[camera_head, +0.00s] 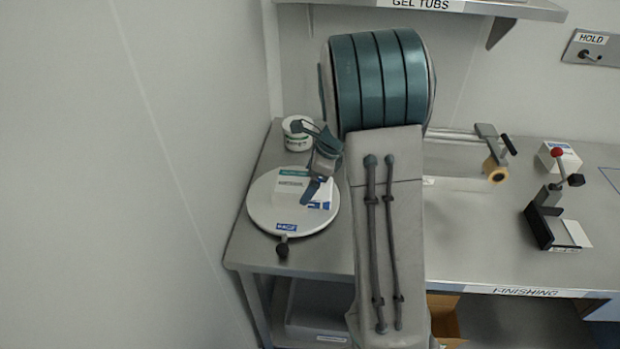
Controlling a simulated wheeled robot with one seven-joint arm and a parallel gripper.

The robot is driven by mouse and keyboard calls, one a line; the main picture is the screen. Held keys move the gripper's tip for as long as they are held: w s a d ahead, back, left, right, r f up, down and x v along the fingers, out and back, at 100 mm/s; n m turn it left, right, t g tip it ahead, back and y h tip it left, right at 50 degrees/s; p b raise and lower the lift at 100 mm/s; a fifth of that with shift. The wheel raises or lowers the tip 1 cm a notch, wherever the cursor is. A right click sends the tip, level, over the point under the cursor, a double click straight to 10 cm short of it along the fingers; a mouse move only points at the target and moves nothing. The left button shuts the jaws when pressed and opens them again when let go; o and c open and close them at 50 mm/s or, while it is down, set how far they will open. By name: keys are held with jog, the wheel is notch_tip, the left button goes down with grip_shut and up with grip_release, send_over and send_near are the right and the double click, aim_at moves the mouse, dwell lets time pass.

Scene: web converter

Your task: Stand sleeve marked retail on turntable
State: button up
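A white box-like sleeve (290,187) with a teal band and small dark print stands on the round white turntable (262,207) at the left of the bench. The print is too small to read, so I cannot tell whether it says retail. My gripper (302,163) is over the turntable, at the sleeve's right side. Its teal fingers are spread apart, one up near a tub and one down in front of the sleeve. The lower finger hides part of the sleeve's right side. I cannot tell whether that finger touches it.
A white tub (297,142) stands behind the turntable. A black knob (282,250) sticks out at its front. At the right are a roller fixture (496,170), a white box (560,152) and a black holder (540,227). A wall stands close at left; a shelf (510,9) hangs above.

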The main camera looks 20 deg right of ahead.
jog(key=shift+d+r, duration=0.15)
jog(key=shift+r, duration=0.5)
jog(key=v, duration=1.1)
jog(key=s+a+n+h, duration=0.2)
jog(key=s+a+n, duration=0.1)
jog(key=s+n, duration=0.8)
jog(key=s+a+n+t+h, duration=0.1)
jog(key=s+a+n+h, duration=0.1)
jog(key=s+n, duration=0.9)
jog(key=shift+s+a+f+n+t, duration=0.3)
jog(key=shift+s+a+f, duration=0.05)
jog(key=shift+s+a, duration=0.45)
